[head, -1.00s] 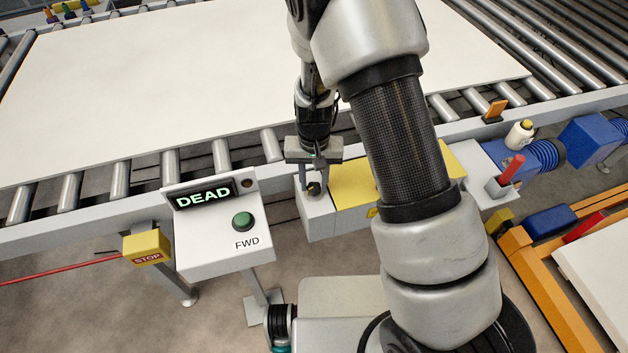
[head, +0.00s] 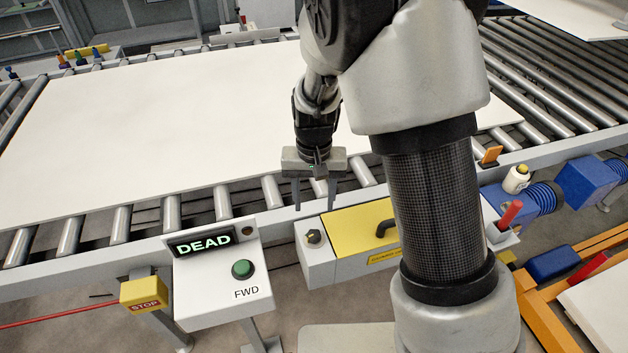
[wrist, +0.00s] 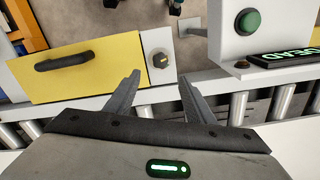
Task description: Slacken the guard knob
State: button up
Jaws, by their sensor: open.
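The guard knob (head: 314,236) is a small dark knob on the top of a light grey block at the left end of the yellow guard (head: 345,228). The yellow guard carries a black handle (head: 385,227) and is in place.
Left of the knob stands a control box with a green FWD button (head: 243,269) and a display (head: 204,242) reading DEAD. A yellow STOP box (head: 145,291) is beside it. A white panel (head: 150,110) lies on the rollers behind. A red-handled part (head: 509,215) stands at right.

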notch_tip(320, 180, up, 6)
dwell(0.6)
jog(key=s+d+r+t+y+p, duration=0.1)
jog(key=s+d+r+p, duration=0.15)
jog(key=r, duration=0.45)
jog(key=s+d+r+t+p, duration=0.1)
jog(key=s+d+r, duration=0.25)
jog(key=r, duration=0.45)
jog(key=s+d+r+t+p, duration=0.1)
jog(key=s+d+r, duration=0.2)
jog(key=s, duration=0.3)
jog(key=s+d+r+t+h+p, duration=0.1)
jog(key=s+d+r+t, duration=0.1)
jog(key=s+d+r, duration=0.2)
notch_tip(320, 180, up, 2)
jog(key=shift+s+r+t, duration=0.15)
jog(key=shift+s+t, duration=0.15)
jog(key=shift+s, duration=0.75)
